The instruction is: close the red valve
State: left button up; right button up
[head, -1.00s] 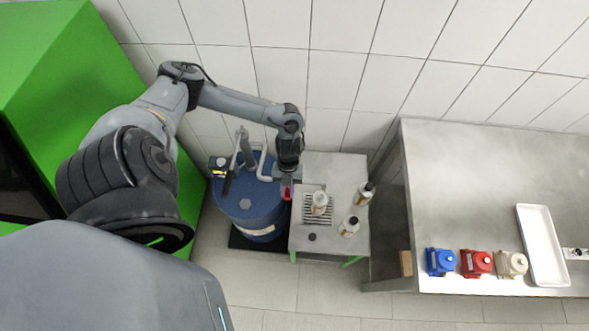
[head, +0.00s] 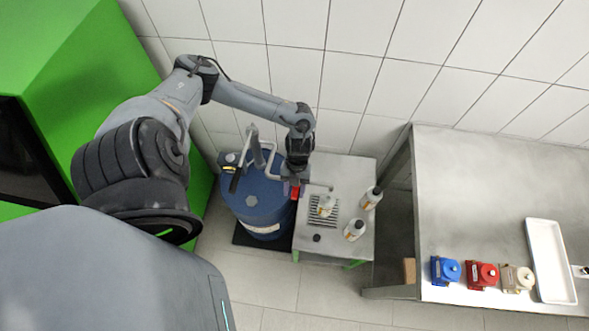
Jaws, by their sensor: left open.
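A small red valve part (head: 295,192) shows at the right edge of the blue drum (head: 255,202), by a thin metal spout that reaches right over the small metal table (head: 345,210). My left gripper (head: 296,180) points down right over the red part and hides some of it. The jaws are open, but they are too small and dark to tell whether they touch the valve. My right gripper is not in view.
White bottles (head: 354,229) stand on the small table, one on its grate. A steel bench (head: 475,190) at the right carries blue, red (head: 483,275) and beige devices and a white tray (head: 551,262). A hand pump (head: 250,150) rises from the drum.

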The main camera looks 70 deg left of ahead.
pick_arm(q)
jog(key=b+v, duration=0.1)
jog(key=v, duration=0.9)
jog(key=shift+r+b, duration=0.3)
jog(key=shift+b, duration=0.05)
jog(key=shift+a, duration=0.1)
